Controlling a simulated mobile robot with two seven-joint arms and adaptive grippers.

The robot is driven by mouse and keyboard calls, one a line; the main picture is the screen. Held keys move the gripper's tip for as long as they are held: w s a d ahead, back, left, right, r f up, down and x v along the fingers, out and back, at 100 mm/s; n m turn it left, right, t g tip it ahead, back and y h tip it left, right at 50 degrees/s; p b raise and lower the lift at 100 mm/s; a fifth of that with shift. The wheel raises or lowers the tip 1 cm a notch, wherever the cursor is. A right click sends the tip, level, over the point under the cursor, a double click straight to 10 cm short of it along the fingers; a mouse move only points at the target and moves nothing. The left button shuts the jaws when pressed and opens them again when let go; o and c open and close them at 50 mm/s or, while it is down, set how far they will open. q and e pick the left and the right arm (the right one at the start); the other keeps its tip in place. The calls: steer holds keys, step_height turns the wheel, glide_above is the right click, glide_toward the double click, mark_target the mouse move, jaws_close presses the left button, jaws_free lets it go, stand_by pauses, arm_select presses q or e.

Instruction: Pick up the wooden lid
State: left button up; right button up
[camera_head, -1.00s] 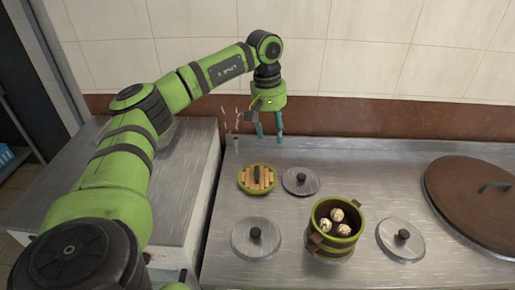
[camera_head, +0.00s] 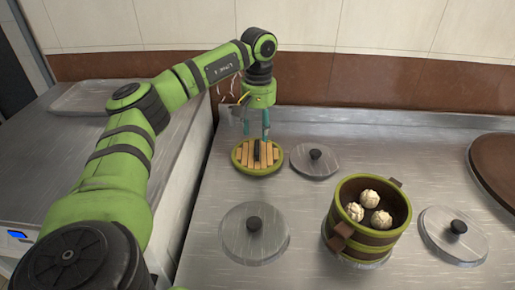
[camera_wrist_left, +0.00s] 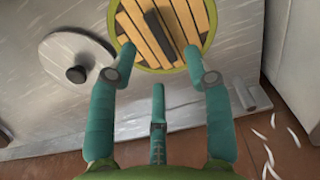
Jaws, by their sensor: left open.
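The wooden lid (camera_head: 247,164) is a round of light slats with a green rim and a dark bar handle. It lies flat on the steel counter at the back. It also shows at the top of the left wrist view (camera_wrist_left: 140,42). My left gripper (camera_head: 266,137) points down just above the lid's far side, its teal fingers in front of the brown wall strip. In the left wrist view its fingers (camera_wrist_left: 155,72) are spread apart with nothing between them, near the lid's edge. I cannot tell if they touch it. My right gripper is not in view.
Grey metal lids with black knobs lie right of the wooden lid (camera_head: 314,160), in front of it (camera_head: 254,233) and at the right (camera_head: 453,236). A green-rimmed wooden steamer (camera_head: 343,222) holds three buns. A large brown lid (camera_head: 494,170) is at the far right.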

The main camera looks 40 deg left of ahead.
mark_target(257, 153)
arm_select(q)
step_height(257, 153, down, 6)
steer(key=shift+w+f, duration=0.1)
steer(key=shift+f, duration=0.15)
jaws_close()
